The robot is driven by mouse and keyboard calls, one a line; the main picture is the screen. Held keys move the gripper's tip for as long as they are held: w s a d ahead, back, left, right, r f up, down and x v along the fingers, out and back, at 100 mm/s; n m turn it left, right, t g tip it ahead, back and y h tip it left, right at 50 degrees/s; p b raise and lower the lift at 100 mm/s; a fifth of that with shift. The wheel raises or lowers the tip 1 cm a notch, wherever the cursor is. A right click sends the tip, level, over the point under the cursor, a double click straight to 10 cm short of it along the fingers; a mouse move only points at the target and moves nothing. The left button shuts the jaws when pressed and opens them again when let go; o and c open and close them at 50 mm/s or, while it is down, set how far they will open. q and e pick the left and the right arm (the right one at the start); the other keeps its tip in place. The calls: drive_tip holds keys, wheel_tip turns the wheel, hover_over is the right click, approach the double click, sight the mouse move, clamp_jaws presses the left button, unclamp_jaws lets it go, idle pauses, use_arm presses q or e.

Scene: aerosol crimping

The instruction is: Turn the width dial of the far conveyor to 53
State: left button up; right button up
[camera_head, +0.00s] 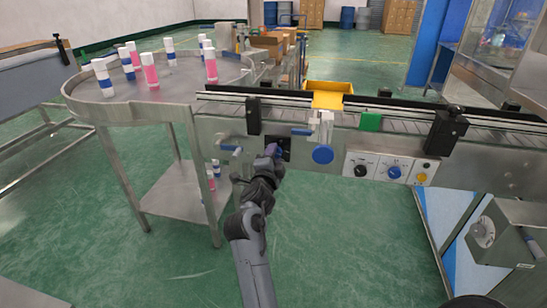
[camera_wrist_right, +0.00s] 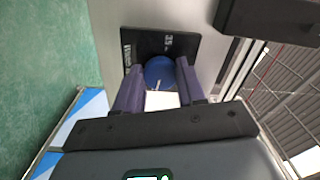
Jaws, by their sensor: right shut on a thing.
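The blue width dial (camera_wrist_right: 160,70) sits on a black plate (camera_wrist_right: 130,42) in the right wrist view. A pale pointer mark shows on the dial. White lettering and digits on the plate are too small to read surely. My right gripper (camera_wrist_right: 160,85) has its two purple-grey fingers on either side of the dial, shut on it. In the head view this gripper (camera_head: 276,151) is at the front panel of the conveyor (camera_head: 215,126), with the black plate (camera_head: 285,143) partly hidden behind it. My left gripper is not in view.
Blue-tipped handles (camera_head: 230,148) and a round blue knob (camera_head: 323,154) flank the plate. A white control box (camera_head: 378,170) is further right. A round steel table (camera_head: 125,105) with several white, blue and pink cans stands at left. The floor in front is clear.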

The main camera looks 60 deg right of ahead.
idle(0.3)
drive_tip(key=o, duration=1.1)
drive_tip(key=shift+d, duration=0.1)
drive_tip(key=shift+c, duration=0.2)
